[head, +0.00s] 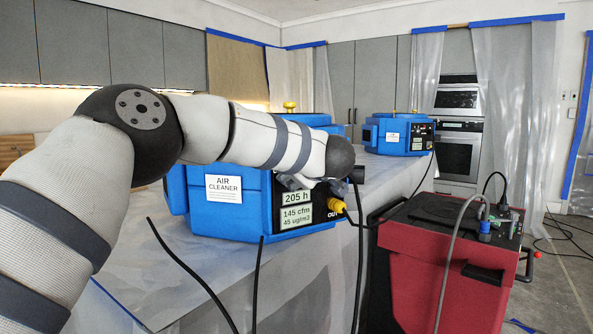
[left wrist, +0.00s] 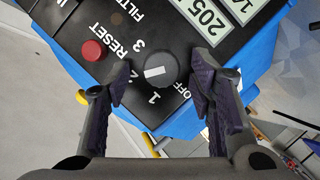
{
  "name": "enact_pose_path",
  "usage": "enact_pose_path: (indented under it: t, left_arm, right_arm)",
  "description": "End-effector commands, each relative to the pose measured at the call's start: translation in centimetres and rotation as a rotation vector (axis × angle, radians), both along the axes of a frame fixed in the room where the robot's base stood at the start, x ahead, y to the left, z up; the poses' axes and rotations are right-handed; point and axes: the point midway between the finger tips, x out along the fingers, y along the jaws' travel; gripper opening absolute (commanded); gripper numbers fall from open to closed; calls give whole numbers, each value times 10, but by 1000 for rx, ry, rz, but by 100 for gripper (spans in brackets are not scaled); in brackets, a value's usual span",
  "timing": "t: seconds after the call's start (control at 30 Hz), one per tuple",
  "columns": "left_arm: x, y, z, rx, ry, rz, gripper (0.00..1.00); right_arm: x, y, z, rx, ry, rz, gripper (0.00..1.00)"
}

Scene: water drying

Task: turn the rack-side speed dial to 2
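The dark round speed dial (left wrist: 161,69) sits on the black panel in the left wrist view. Labels OFF, 1, 2 and 3 surround it. Its white mark points left, roughly toward the 2. My left gripper (left wrist: 162,72) is open, with one finger on each side of the dial and a visible gap at both sides. Whether the fingertips reach its depth is unclear. In the head view the dial is hidden behind my left arm at the near blue air cleaner (head: 228,212). My right gripper is not in view.
A red reset button (left wrist: 93,50) is on the same panel. A yellow connector (head: 336,206) with a cable is at the cleaner's front. A red machine (head: 450,260) stands at right, with hoses and cables.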

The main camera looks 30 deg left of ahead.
Motion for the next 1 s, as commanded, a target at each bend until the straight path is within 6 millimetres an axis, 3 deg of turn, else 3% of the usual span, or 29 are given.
enact_pose_path:
  t: [0.27, 0.7, 1.0]
  left_arm:
    - [-3, -3, 1, -1, 1, 0, 50]
    - [-77, -67, 29, 2, 0, -2, 50]
    - [-88, -76, 32, 0, 1, 1, 50]
  right_arm:
    - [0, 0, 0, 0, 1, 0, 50]
    - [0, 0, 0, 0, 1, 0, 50]
    - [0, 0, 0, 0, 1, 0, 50]
